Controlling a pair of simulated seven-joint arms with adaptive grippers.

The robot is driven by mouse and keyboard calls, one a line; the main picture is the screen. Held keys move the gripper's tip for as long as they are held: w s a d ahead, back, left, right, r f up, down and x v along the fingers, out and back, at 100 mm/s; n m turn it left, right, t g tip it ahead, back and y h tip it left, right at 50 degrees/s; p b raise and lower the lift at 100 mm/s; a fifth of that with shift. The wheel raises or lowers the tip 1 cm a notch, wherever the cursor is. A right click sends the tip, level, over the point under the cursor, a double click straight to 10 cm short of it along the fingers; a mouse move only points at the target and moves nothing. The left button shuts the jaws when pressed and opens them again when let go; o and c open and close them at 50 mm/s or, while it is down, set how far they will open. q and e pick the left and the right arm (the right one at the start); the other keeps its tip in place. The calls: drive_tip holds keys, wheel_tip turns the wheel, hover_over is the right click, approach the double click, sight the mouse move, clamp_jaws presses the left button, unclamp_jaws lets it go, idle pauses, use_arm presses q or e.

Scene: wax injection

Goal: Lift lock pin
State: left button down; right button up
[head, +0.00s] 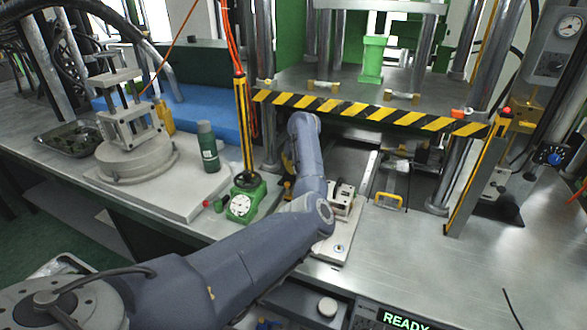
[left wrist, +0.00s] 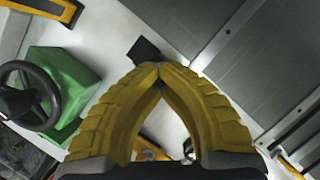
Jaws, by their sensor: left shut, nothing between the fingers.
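No part is clearly recognizable as the lock pin. My left arm reaches across the head view toward the press, and its gripper is mostly hidden behind the arm there. In the left wrist view my left gripper (left wrist: 157,75) is shut, its two yellow ribbed fingers meeting at the tips with nothing between them. A small black block (left wrist: 146,50) shows just beyond the fingertips; whether they touch it is unclear. A small metal fixture (head: 342,201) sits beside my left forearm in the head view. My right gripper is not in view.
A black-and-yellow striped bar (head: 365,111) crosses the press front above the work area. A green gauge base (head: 243,203) stands left of my arm. A green block with a black handwheel (left wrist: 28,97) is left of the fingers. A yellow handle (head: 389,200) lies on the right bench.

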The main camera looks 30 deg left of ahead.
use_arm(q)
drive_tip(key=shift+a, duration=0.1)
wheel_tip(320, 180, up, 3)
drive_tip(key=shift+w+f, duration=0.1)
drive_tip(key=shift+f, duration=0.05)
drive_tip(key=c, duration=1.2)
unclamp_jaws()
drive_tip(key=shift+f, duration=0.2)
drive_tip(key=shift+r, duration=0.15)
drive_tip(key=v, duration=1.2)
